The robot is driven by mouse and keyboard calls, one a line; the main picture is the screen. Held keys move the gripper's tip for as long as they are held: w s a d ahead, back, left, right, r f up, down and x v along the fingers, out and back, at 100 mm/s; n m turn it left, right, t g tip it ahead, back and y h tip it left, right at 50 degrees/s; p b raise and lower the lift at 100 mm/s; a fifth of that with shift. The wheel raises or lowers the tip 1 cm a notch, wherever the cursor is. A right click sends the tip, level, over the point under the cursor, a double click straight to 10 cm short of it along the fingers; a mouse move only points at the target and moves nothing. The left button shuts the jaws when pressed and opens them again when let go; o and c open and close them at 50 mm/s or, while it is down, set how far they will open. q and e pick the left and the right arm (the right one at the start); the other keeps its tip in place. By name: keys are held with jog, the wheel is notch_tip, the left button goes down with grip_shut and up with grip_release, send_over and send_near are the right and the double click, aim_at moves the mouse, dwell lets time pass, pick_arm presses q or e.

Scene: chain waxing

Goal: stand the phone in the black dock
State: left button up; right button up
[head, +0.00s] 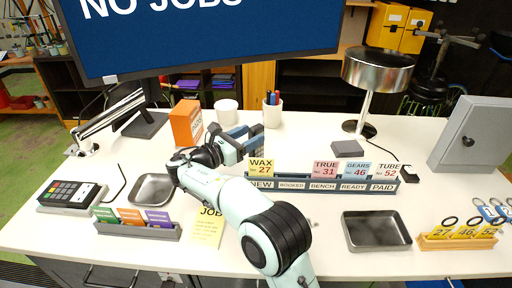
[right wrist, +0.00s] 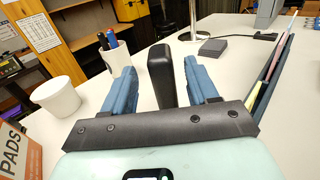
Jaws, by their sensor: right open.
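My right gripper (head: 243,143) is open behind the left end of the WAX sign row, with its blue fingers apart. In the right wrist view, a black upright slab with a rounded top, probably the phone (right wrist: 160,75), stands between the two fingers (right wrist: 161,90), with a gap on either side. In the head view the fingers largely hide it. A small black stand with a cable, probably the dock (head: 408,174), is right of the sign row; it also shows in the right wrist view (right wrist: 265,37). My left gripper is not in view.
The sign rack (head: 320,186) lies right of my gripper. A pen cup (head: 272,112), white cup (head: 226,112) and orange box (head: 186,123) stand behind it. A grey block (head: 347,149) and lamp (head: 378,75) are near the dock. A monitor (head: 200,38) hangs above.

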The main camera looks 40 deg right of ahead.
aim_at(261, 129)
jog(key=d, duration=0.4)
jog(key=shift+r, duration=0.3)
jog(key=shift+w+d, duration=0.1)
jog(key=shift+d, duration=0.35)
grip_shut()
